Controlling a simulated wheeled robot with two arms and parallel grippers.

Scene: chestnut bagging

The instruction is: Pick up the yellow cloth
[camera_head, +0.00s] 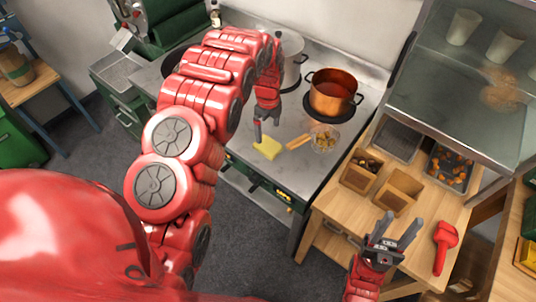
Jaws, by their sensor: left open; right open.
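The yellow cloth (268,148) lies on the front part of the stove top, a small flat yellow patch. My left gripper (266,124) hangs over the stove, pointing down, with its fingertips just above or beside the cloth. It is open, and I cannot tell whether a finger touches the cloth. My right gripper (392,232) is open and empty, fingers pointing up the picture, in front of the wooden table with the boxes.
A glass bowl of chestnuts (323,139) and a wooden handle (298,142) lie right of the cloth. A copper pot (333,94) stands behind.

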